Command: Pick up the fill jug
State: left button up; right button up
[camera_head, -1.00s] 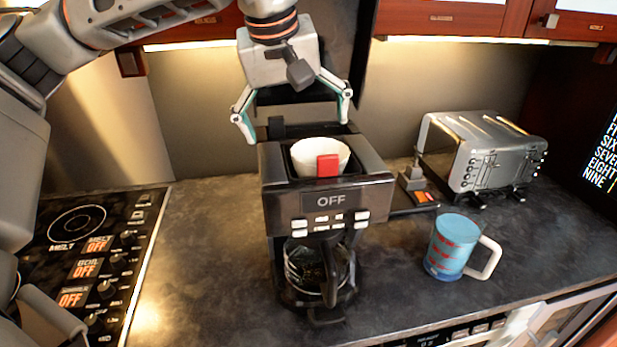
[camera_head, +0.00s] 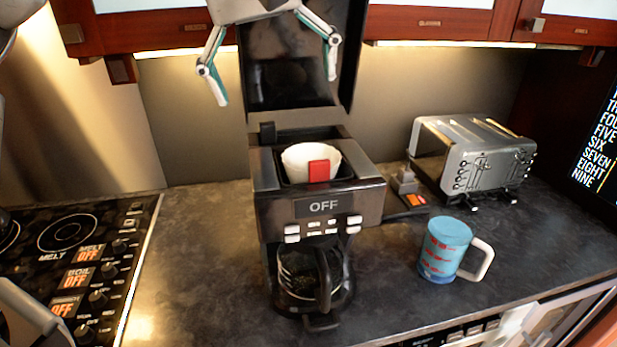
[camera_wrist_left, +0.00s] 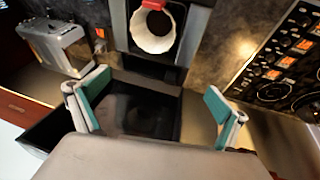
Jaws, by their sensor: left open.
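The fill jug (camera_head: 445,249), blue with red markings and a white handle on its right side, stands upright on the counter right of the coffee maker (camera_head: 320,209). My left gripper (camera_head: 276,88) is open and empty. It is high up in front of the coffee maker's raised black lid, well left of the jug and apart from it. The left wrist view shows its two spread fingers (camera_wrist_left: 157,88) with nothing between them. The jug cannot be seen in that view. My right gripper is not in view.
The coffee maker holds a white paper filter (camera_head: 297,160) with a red tab and a glass carafe (camera_head: 297,276). A toaster (camera_head: 470,158) stands behind the jug. A stovetop (camera_head: 75,262) is at left. Cabinets (camera_head: 440,22) hang above. The counter around the jug is clear.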

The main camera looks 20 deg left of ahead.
aim_at(450, 233)
jog(key=k, duration=1)
